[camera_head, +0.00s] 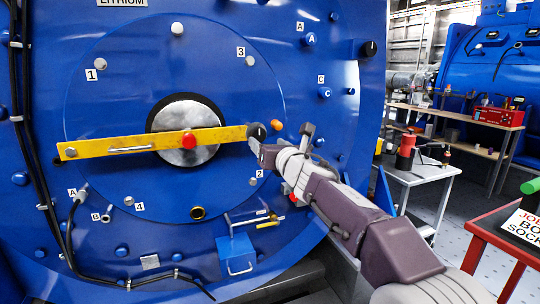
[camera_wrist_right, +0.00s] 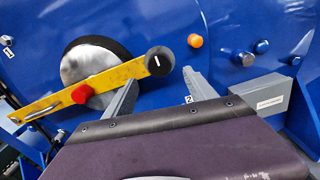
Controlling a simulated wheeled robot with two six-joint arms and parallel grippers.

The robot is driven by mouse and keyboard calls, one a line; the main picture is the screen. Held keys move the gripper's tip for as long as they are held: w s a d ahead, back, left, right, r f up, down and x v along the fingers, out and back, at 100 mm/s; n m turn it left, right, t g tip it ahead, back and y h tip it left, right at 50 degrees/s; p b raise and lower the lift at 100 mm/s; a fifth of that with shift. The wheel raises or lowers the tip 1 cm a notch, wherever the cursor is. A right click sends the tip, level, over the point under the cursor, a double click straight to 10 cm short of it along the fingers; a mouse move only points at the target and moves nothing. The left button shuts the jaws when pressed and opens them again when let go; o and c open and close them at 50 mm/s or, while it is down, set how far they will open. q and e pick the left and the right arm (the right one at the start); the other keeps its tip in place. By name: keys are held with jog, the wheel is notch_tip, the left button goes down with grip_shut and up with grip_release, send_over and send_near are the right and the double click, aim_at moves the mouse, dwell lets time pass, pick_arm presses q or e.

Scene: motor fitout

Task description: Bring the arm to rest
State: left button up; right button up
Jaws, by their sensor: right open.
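My right arm (camera_head: 345,210) reaches in from the lower right of the head view toward the blue motor face. Its right gripper (camera_head: 262,148) is near the right end of the yellow bar (camera_head: 105,147). In the right wrist view the gripper (camera_wrist_right: 162,80) has its two grey fingers apart, with nothing visible between them. The yellow bar (camera_wrist_right: 38,107) crosses the round metal hub (camera_wrist_right: 95,62), with a red knob (camera_wrist_right: 83,97) and a black round end knob (camera_wrist_right: 159,61) close to the left finger. I cannot tell whether they touch. My left gripper is not in view.
An orange knob (camera_head: 277,125) and blue knobs (camera_head: 325,93) project from the motor face (camera_head: 110,190). A blue box (camera_head: 237,256) with a handle sits below. A grey table (camera_head: 420,172) and a red-framed stand (camera_head: 484,231) are at the right, with floor between.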

jog(key=shift+v, duration=0.95)
